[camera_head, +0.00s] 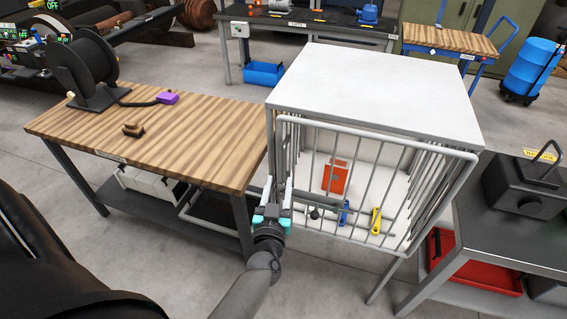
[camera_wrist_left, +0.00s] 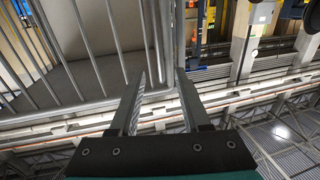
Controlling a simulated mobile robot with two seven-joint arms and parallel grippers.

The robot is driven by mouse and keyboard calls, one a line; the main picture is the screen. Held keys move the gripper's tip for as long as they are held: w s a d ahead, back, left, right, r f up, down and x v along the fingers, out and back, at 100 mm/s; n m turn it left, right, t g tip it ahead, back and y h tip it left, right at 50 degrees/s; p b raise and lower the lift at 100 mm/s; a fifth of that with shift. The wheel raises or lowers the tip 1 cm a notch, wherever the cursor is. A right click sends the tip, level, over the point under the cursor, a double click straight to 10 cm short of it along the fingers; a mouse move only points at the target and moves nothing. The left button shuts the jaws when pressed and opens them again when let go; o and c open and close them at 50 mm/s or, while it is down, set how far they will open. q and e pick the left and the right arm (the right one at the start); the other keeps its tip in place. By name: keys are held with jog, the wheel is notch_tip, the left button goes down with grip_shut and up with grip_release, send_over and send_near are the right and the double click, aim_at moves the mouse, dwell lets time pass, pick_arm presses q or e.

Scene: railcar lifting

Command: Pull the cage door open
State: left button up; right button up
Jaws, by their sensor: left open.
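The cage (camera_head: 385,85) is a white box with a solid top and a front door (camera_head: 375,130) of grey vertical bars in a tubular frame. I cannot tell whether the door is ajar. My left gripper (camera_head: 279,186) is open at the door's left edge, low down. In the left wrist view, the door bars (camera_wrist_left: 80,45) fill the left side. The gripper's fingers (camera_wrist_left: 160,78) point toward an upright post at the cage edge, which appears between the fingertips. Contact cannot be made out. My right gripper is not in view.
Inside the cage are an orange-red box (camera_head: 336,177), a yellow tool (camera_head: 376,221) and a blue item (camera_head: 344,211). A wooden workbench (camera_head: 190,140) stands close on the left. A dark metal table (camera_head: 500,235) with a red bin (camera_head: 480,270) stands on the right.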

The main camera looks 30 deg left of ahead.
aim_at(283, 162)
pick_arm(q)
jog(key=b+x, duration=0.3)
jog(key=x, duration=0.6)
jog(key=shift+w, duration=0.15)
grip_shut()
jog(key=shift+f, duration=0.1)
dwell(1.0)
